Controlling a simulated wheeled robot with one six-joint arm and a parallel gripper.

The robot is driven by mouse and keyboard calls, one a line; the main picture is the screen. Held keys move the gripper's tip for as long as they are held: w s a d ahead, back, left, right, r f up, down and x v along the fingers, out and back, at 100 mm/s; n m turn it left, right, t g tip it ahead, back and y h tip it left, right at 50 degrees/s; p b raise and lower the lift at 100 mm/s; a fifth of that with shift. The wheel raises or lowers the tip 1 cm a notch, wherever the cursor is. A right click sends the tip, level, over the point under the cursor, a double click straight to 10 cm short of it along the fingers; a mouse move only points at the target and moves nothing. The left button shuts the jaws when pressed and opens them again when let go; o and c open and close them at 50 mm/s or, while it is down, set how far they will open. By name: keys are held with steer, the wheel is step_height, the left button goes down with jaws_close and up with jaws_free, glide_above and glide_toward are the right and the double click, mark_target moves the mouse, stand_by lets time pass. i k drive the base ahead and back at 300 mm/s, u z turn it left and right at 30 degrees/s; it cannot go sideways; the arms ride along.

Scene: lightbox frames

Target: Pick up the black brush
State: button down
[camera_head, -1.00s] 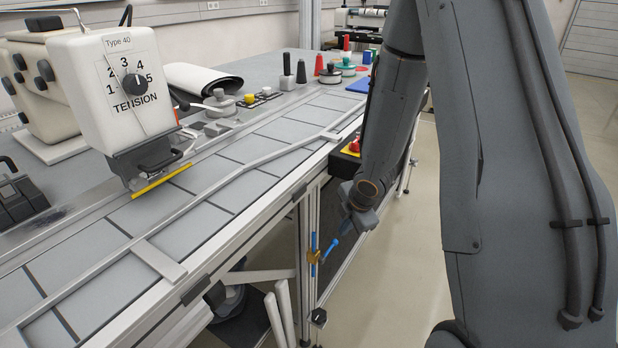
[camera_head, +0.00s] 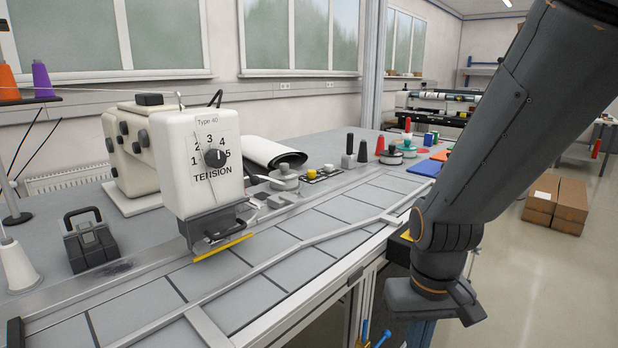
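I cannot clearly pick out a brush. A black block with a looped handle (camera_head: 88,242) stands on the bench at the left, beside the sewing machine; I cannot tell whether it is the brush. A dark piece with a handle and a yellow lower strip (camera_head: 218,236) sits under the machine head. My gripper (camera_head: 440,304) hangs at the lower right, in front of the bench's front edge and well away from the black block. Its fingers are not clear enough to tell open from shut.
The cream sewing machine (camera_head: 202,160) stands on the bench. A raised rail (camera_head: 290,255) crosses the grey tiles. Cones and small parts, including a black cone (camera_head: 363,151), stand toward the back. Blue-handled tools (camera_head: 383,338) show below the front edge. Cardboard boxes (camera_head: 556,203) lie on the floor.

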mark_target(350, 136)
steer(key=z, duration=1.6)
steer(key=i, duration=3.05)
